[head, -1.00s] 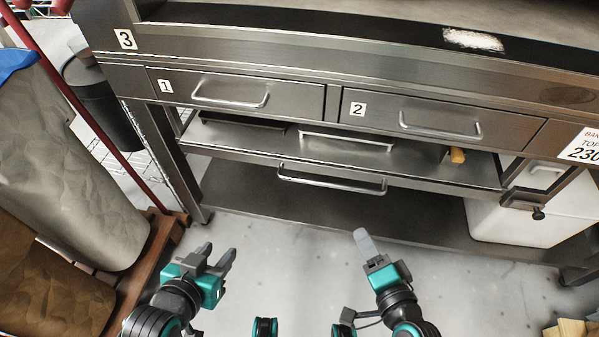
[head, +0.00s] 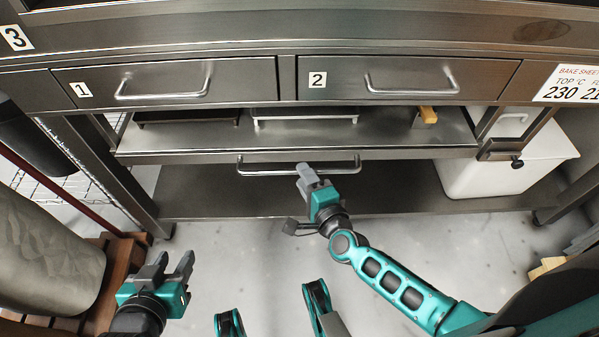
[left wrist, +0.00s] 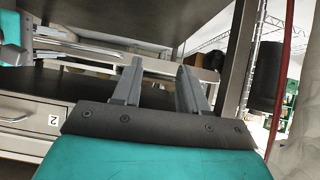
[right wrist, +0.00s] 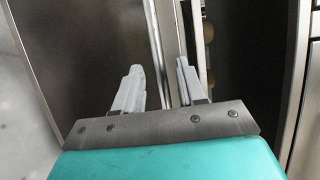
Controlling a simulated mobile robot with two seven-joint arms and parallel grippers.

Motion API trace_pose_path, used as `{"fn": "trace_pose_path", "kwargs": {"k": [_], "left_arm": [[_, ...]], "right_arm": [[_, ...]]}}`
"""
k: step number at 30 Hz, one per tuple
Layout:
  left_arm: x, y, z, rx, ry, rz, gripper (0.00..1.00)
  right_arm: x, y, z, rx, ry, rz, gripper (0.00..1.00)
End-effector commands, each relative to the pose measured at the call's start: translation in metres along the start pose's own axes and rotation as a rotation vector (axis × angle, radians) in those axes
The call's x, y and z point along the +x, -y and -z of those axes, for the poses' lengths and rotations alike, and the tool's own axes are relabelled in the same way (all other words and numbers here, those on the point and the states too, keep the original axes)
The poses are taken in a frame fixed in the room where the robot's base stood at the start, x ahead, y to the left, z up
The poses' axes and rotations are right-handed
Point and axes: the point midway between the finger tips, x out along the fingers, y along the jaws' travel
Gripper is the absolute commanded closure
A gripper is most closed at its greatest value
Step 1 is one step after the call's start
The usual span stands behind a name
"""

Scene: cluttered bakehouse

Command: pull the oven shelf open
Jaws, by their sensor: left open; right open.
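The oven shelf (head: 380,138) is a flat steel shelf under drawers 1 and 2, with a silver bar handle (head: 255,171) along its front. My right gripper (head: 304,174) is open at the middle of this handle. In the right wrist view a bright bar (right wrist: 156,45) runs between the spread fingers; whether they touch it I cannot tell. Part of the handle is hidden behind the gripper. My left gripper (head: 174,270) is open and empty, low over the floor at the left, apart from the shelf. Its open fingers also show in the left wrist view (left wrist: 160,78).
Drawer 1 (head: 230,75) and drawer 2 (head: 440,72) are shut above the shelf. A white bin (head: 500,175) stands at the right, a sack (head: 45,255) at the left. Floor in front is clear.

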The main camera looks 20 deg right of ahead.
Motion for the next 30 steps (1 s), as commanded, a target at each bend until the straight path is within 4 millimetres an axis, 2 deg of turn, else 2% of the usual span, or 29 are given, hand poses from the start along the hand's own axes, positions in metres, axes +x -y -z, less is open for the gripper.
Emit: {"fn": "trace_pose_path", "kwargs": {"k": [1, 6, 17, 30], "left_arm": [[0.002, -0.001, -0.001, -0.004, -0.001, -0.002, 0.57], [0.003, -0.003, 0.005, -0.006, -0.018, -0.006, 0.57], [0.004, -0.002, 0.008, -0.003, -0.022, -0.007, 0.57], [0.004, -0.002, 0.006, 0.003, -0.018, -0.006, 0.57]], "right_arm": [[0.009, -0.001, 0.0, 0.0, 0.0, 0.003, 0.6], [0.027, -0.001, 0.0, -0.001, 0.001, 0.0, 0.6], [0.032, 0.0, 0.0, -0.001, 0.001, -0.001, 0.6], [0.031, 0.0, 0.0, -0.002, 0.001, -0.001, 1.0]]}}
